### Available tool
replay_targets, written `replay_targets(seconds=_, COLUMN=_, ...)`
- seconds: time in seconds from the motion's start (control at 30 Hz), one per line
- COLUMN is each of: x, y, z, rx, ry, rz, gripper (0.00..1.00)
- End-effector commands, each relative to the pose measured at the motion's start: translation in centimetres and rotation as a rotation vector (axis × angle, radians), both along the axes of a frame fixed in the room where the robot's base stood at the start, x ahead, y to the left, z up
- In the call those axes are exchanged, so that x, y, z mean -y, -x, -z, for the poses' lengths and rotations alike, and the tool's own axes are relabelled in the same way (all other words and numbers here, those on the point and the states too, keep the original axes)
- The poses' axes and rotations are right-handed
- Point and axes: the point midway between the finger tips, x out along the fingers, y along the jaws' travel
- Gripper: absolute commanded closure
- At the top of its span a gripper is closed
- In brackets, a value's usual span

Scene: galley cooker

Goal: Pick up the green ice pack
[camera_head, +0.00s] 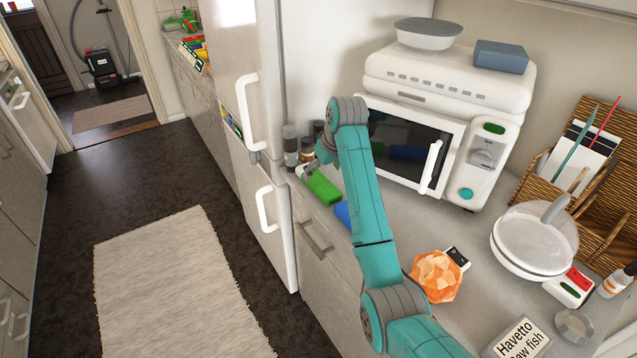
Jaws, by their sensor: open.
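The green ice pack (323,188) lies near the front edge of the counter, left of my arm. It looks like a flat bright green block with a pale part at its far end. My gripper (307,171) is at the far end of the green pack, small and partly hidden by my own wrist. It is open. I cannot tell whether its fingers touch the pack or are around it.
A blue object (342,214) lies just nearer, partly behind my arm. Dark-capped jars (291,148) stand close behind the gripper. A white microwave (412,143) is to the right. An orange faceted object (437,276) and white pans (532,243) occupy the nearer counter.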

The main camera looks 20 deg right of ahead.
Motion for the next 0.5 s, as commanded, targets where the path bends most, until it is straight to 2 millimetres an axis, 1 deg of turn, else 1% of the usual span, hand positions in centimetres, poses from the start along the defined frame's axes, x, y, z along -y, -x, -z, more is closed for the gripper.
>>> replay_targets(seconds=0.17, x=-0.3, y=-0.6, z=1.3, rx=-0.002, ry=0.000, rz=0.000, gripper=0.10)
replay_targets(seconds=0.4, x=-0.7, y=-1.9, z=4.2, rx=-0.002, ry=0.000, rz=0.001, gripper=0.10)
replay_targets(seconds=0.5, x=-0.8, y=-2.2, z=4.7, rx=-0.001, ry=0.000, rz=0.001, gripper=0.10)
